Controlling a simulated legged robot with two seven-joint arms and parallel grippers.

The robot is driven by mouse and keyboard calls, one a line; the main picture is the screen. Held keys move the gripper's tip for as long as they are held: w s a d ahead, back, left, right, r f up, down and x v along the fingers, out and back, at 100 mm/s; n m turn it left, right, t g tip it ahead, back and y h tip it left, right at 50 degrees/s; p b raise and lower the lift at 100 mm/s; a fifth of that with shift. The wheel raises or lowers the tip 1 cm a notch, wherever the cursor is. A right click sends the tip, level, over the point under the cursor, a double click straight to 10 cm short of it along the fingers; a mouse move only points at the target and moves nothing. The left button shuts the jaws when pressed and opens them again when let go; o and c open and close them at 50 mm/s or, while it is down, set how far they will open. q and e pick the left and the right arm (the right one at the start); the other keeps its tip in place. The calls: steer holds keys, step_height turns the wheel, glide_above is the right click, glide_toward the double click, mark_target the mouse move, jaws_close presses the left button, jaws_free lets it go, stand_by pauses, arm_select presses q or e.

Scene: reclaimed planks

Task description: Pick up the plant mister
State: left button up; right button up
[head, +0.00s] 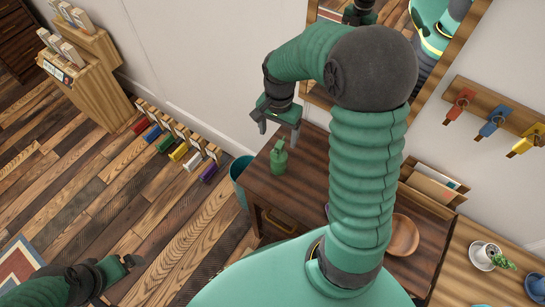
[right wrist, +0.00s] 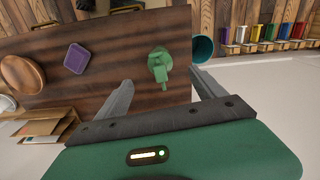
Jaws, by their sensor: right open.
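The plant mister (head: 279,158) is a green bottle with a spray head, standing near the left end of a dark wooden table (head: 309,185). In the right wrist view the mister (right wrist: 159,66) shows between and beyond the two grey fingers. My right gripper (head: 279,129) is open and empty, just above and behind the mister in the head view; I see no contact. My left gripper (head: 128,263) is low at the left over the floor, far from the mister; its jaws are not clear.
A purple item (right wrist: 76,58), a wooden bowl (head: 402,235) and a letter holder (head: 432,187) are on the table. A teal bin (head: 241,171) stands at the table's left end. The wall with a mirror is behind. My right arm hides part of the table.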

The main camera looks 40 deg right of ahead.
mark_target(277, 145)
steer(key=f, duration=0.6)
steer(key=shift+w+f, duration=0.2)
steer(key=shift+f, duration=0.2)
steer(key=f, duration=0.4)
steer(key=shift+s+d+f, duration=0.15)
steer(key=shift+d+f, duration=0.35)
steer(key=shift+f, duration=0.05)
steer(key=c, duration=1.7)
